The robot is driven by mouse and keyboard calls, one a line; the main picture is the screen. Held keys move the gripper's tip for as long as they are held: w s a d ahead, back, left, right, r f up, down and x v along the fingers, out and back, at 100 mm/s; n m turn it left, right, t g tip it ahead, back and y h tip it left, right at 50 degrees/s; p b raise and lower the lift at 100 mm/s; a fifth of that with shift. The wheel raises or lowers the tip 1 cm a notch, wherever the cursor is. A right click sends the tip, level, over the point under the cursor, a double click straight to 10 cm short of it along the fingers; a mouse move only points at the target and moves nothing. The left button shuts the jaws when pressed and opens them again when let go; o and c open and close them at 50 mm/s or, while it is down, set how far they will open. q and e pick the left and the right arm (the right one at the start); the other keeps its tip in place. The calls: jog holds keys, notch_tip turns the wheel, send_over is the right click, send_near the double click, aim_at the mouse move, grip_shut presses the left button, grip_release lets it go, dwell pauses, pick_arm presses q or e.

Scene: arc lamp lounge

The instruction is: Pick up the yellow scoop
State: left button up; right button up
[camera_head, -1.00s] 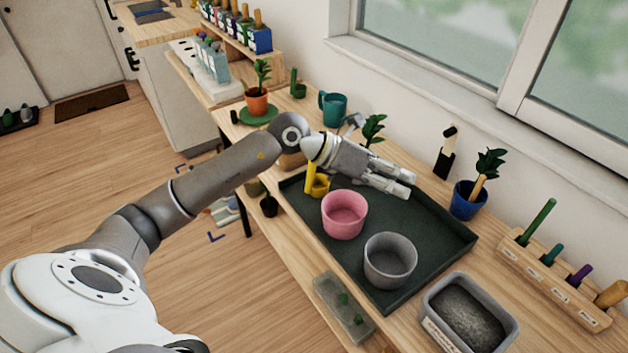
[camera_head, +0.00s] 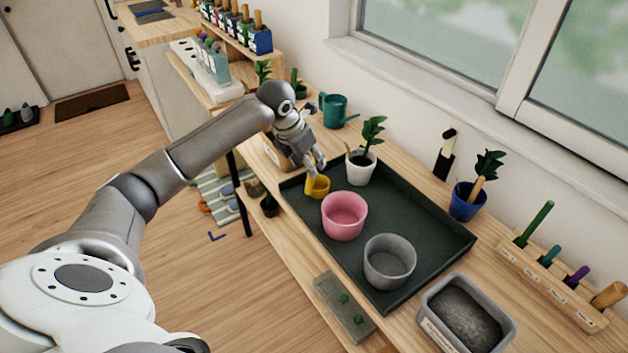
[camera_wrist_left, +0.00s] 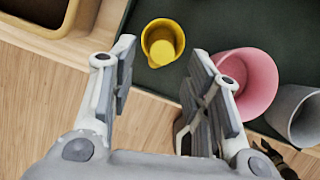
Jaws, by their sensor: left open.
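The yellow scoop (camera_head: 318,187) stands at the left corner of the dark tray (camera_head: 420,210), beside the pink pot (camera_head: 344,216). My left gripper (camera_head: 318,170) is just above and behind the scoop in the head view, pointing down toward it. In the left wrist view the scoop (camera_wrist_left: 162,43) lies ahead of and between the two open fingers of my left gripper (camera_wrist_left: 160,75), with nothing between them. Part of the scoop is hidden by the gripper in the head view. My right gripper is not in view.
A grey pot (camera_head: 390,261) and a white pot with a plant (camera_head: 361,168) also stand on the tray. The pink pot (camera_wrist_left: 250,80) is close to one finger in the left wrist view. A grey tub (camera_head: 467,315) stands in front of the tray.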

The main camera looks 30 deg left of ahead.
aim_at(317, 177)
pick_arm(q)
jog(key=p+x, duration=0.1)
jog(key=x, duration=0.4)
jog(key=shift+r, duration=0.1)
jog(key=shift+c, duration=0.2)
grip_shut()
